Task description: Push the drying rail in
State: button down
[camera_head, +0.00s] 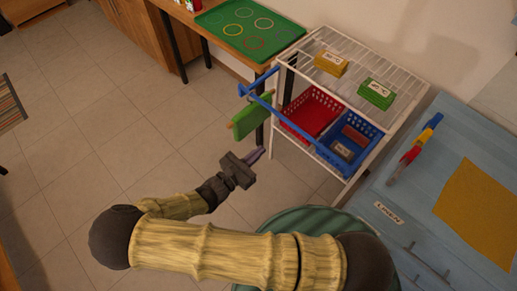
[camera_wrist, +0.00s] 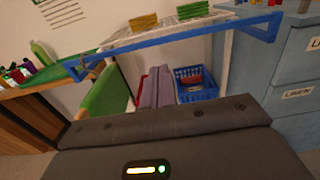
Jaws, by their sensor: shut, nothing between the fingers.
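The blue drying rail (camera_head: 292,122) sticks out from the left side of the white wire rack (camera_head: 352,48). In the wrist view the drying rail (camera_wrist: 180,38) crosses the upper part of the picture, beyond my fingers. My gripper (camera_head: 257,154) is shut and empty, below and in front of the rail and cloth. Its purple-grey fingers (camera_wrist: 157,88) point toward the rack. I see no contact with the rail.
The rack holds a red basket (camera_head: 312,112), a blue basket (camera_head: 350,142), and yellow (camera_head: 330,63) and green (camera_head: 376,94) stacks on top. A blue cabinet (camera_head: 400,215) stands right. A wooden table with a green tray (camera_head: 250,27) stands behind. The tiled floor on the left is clear.

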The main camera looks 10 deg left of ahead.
aim_at(289, 125)
jog(key=p+x, duration=0.3)
jog(key=x, duration=0.8)
jog(key=shift+w+d, duration=0.25)
jog(key=shift+d, duration=0.05)
jog(key=shift+w, duration=0.1)
